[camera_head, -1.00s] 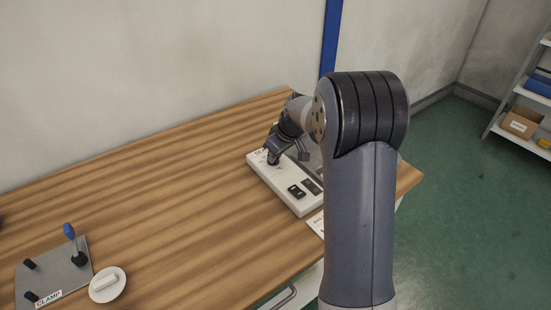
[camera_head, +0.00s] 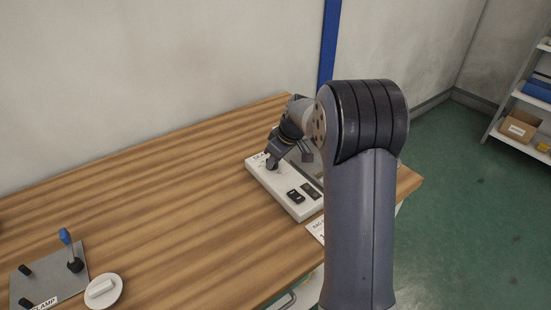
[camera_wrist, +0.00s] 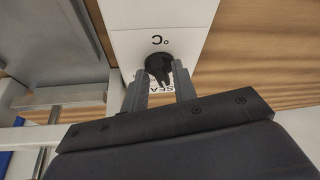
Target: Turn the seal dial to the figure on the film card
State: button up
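The seal dial (camera_wrist: 160,64) is a black knob on a white sealer panel (camera_wrist: 190,40), under the printed "°C". My gripper (camera_wrist: 160,70) points down at the dial, with one finger on each side of it. The fingers stand apart, and pale panel with part of the SEAL label shows between them; I see no clear grip on the knob. In the head view my gripper (camera_head: 272,163) is over the far left end of the sealer (camera_head: 265,183). A white printed card (camera_head: 317,228), perhaps the film card, lies at the table's front edge, partly hidden by my arm; its figure is unreadable.
A grey clamp plate (camera_head: 48,283) with a blue-handled lever and a white round piece (camera_head: 103,291) are at the front left. The wooden table (camera_head: 170,215) between is clear. A wall stands behind.

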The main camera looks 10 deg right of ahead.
jog(key=shift+o, duration=0.7)
jog(key=v, duration=1)
jog(key=shift+r, duration=0.4)
jog(key=shift+d, duration=0.1)
jog(key=x, duration=1)
jog(key=shift+f, duration=0.35)
jog(key=shift+m, duration=0.3)
